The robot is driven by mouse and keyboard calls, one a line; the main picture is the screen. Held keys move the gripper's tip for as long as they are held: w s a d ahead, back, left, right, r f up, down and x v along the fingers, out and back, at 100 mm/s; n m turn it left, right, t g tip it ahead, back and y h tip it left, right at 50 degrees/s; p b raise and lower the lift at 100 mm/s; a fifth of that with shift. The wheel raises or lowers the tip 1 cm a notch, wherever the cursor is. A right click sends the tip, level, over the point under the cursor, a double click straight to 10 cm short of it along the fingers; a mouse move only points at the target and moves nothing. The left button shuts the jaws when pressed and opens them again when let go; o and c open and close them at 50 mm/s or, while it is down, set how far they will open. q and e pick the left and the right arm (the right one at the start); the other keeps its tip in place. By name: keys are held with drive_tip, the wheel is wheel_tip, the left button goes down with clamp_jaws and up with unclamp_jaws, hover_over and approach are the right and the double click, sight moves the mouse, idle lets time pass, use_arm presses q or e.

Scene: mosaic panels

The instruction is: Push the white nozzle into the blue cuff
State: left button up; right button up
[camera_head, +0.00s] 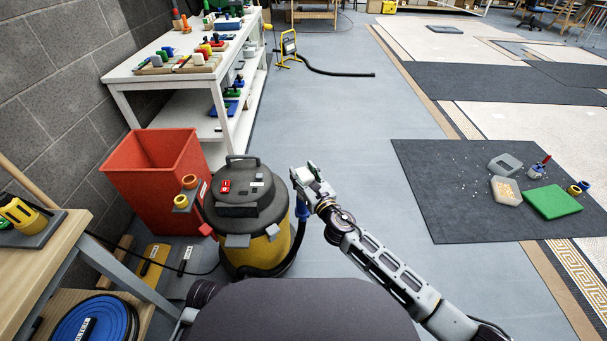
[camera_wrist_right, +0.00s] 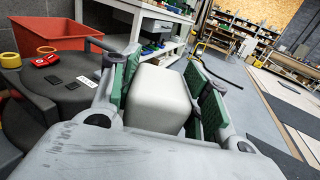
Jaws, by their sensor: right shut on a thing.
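My right gripper (camera_head: 308,181) is beside the yellow and black vacuum, at its right. In the right wrist view, its green pads (camera_wrist_right: 160,92) are shut on the white nozzle (camera_wrist_right: 157,105), a rounded white block. In the head view the gripper mostly hides the nozzle. The blue cuff (camera_head: 302,209) shows just below the right gripper, on the upper end of a dark hose that curves round the vacuum. I cannot tell whether nozzle and cuff touch. The cuff is hidden in the right wrist view. My left gripper is not in view.
The vacuum (camera_head: 262,248) stands close to my base, with a red bin (camera_head: 160,175) behind it at left. A white workbench (camera_head: 130,72) holds tools at the back left. A dark mat (camera_head: 450,195) with several items lies right. Grey floor between is clear.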

drive_tip(key=shift+f+b, duration=0.95)
drive_tip(key=shift+f, duration=0.2)
idle(0.4)
drive_tip(key=o, duration=1.1)
drive_tip(key=shift+s, duration=0.1)
drive_tip(key=shift+v, duration=5.95)
